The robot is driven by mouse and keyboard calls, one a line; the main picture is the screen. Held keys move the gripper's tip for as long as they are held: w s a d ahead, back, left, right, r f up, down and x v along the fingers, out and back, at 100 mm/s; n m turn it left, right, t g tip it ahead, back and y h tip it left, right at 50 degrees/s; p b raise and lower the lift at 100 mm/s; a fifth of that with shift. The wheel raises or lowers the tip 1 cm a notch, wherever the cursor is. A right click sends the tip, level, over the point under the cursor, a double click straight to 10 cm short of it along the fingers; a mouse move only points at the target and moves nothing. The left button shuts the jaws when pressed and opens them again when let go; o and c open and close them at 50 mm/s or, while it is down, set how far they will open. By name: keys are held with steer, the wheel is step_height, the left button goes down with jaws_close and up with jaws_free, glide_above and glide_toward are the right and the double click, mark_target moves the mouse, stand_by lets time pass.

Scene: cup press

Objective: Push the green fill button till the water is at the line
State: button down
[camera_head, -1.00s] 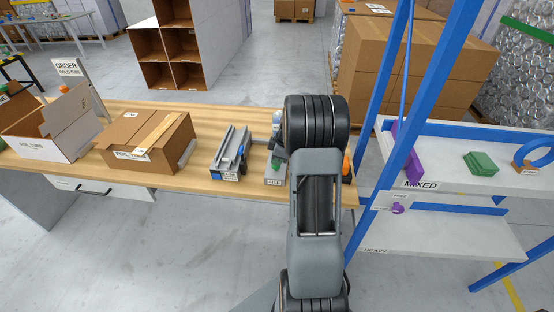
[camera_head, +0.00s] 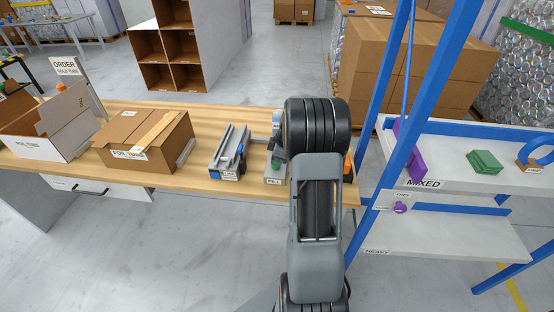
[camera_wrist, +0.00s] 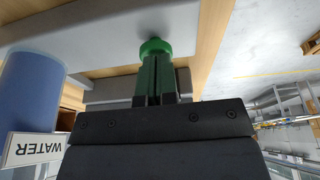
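The green fill button (camera_wrist: 155,47) is a round cap on a grey housing, at the top middle of the wrist view. The fingers of my gripper (camera_wrist: 156,75) are close together, with their tips at the button; they look in contact with it, but how far it is pressed I cannot tell. In the head view the fill station (camera_head: 274,181) stands at the table's right end, partly hidden by my arm. A blue cylinder (camera_wrist: 32,90) with a WATER label (camera_wrist: 36,148) is at the left of the wrist view. No fill line or water level is readable.
On the wooden table (camera_head: 215,118), a grey fixture with a blue part (camera_head: 229,155) stands left of the station, then a brown carton (camera_head: 145,140) and a white box (camera_head: 45,125). A blue-framed shelf rack (camera_head: 450,178) stands close on the right.

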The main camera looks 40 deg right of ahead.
steer(key=v, duration=1.3)
steer(key=shift+w+a+r, duration=0.2)
steer(key=shift+w+a, duration=0.1)
steer(key=s+a+m, duration=0.3)
steer(key=s+a, duration=0.2)
steer(key=a, duration=0.3)
steer(key=s+a+m+h+p, duration=0.1)
steer(key=s+a+m, duration=0.2)
steer(key=s+a, duration=0.2)
steer(key=s+a+m+t+h, duration=0.1)
steer(key=s+a+m, duration=0.2)
steer(key=a, duration=0.9)
steer(key=s, duration=0.2)
steer(key=shift+s+r, duration=0.25)
steer(key=shift+r, duration=0.05)
